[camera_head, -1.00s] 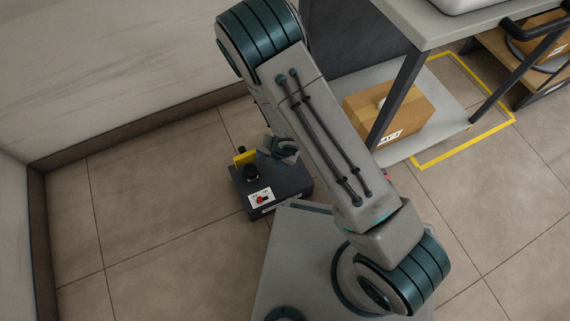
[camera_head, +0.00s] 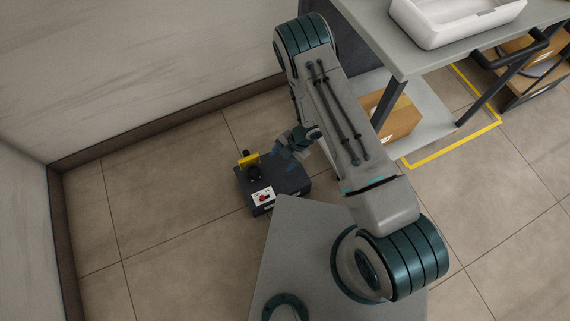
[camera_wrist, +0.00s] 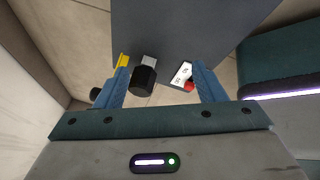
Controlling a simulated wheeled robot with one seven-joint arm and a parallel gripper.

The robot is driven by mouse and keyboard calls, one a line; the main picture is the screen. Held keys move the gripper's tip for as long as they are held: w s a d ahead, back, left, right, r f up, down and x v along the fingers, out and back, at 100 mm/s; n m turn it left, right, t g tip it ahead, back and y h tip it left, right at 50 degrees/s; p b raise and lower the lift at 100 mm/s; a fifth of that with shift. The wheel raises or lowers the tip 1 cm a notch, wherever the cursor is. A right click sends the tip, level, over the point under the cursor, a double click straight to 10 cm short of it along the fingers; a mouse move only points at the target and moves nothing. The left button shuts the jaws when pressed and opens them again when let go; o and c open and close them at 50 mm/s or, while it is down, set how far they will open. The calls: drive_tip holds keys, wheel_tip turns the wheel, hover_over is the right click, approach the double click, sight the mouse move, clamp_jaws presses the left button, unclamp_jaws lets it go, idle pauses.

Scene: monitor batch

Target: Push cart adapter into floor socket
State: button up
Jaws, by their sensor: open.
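A dark floor unit (camera_head: 288,184) sits on the tiles near the wall; I take it for the floor socket. It carries a white label (camera_head: 262,196) with a red switch. A black knob-like plug (camera_head: 254,174) with a pale metal end sits at its side, likely the adapter; the wrist view also shows this plug (camera_wrist: 143,82). How deep it is seated I cannot tell. A yellow tab (camera_head: 249,160) with a smaller black knob is beside it. My gripper (camera_wrist: 162,84) is open, with blue fingers spread apart. In the wrist view the plug appears between them, nearer the left finger, with no clear grip.
A grey cart (camera_head: 428,112) stands at right, with a white bin (camera_head: 455,25) on top and a cardboard box (camera_head: 397,118) on its lower shelf. Yellow floor tape (camera_head: 455,144) borders it. The wall baseboard (camera_head: 170,125) runs behind. Tiles left of the unit are clear.

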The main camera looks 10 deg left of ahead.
drive_tip(key=d+m+g, duration=0.1)
drive_tip(key=w+d+f+m+g+y+b, duration=0.1)
drive_tip(key=m, duration=0.1)
drive_tip(key=shift+w, duration=0.2)
drive_tip(key=shift+w+d+m+g+y+b, duration=0.2)
drive_tip(key=shift+d+m+g+y+b, duration=0.1)
drive_tip(key=shift+m+y+b, duration=0.25)
drive_tip(key=shift+w+d+m, duration=0.1)
drive_tip(key=shift+d+m, duration=0.1)
drive_tip(key=shift+m, duration=0.05)
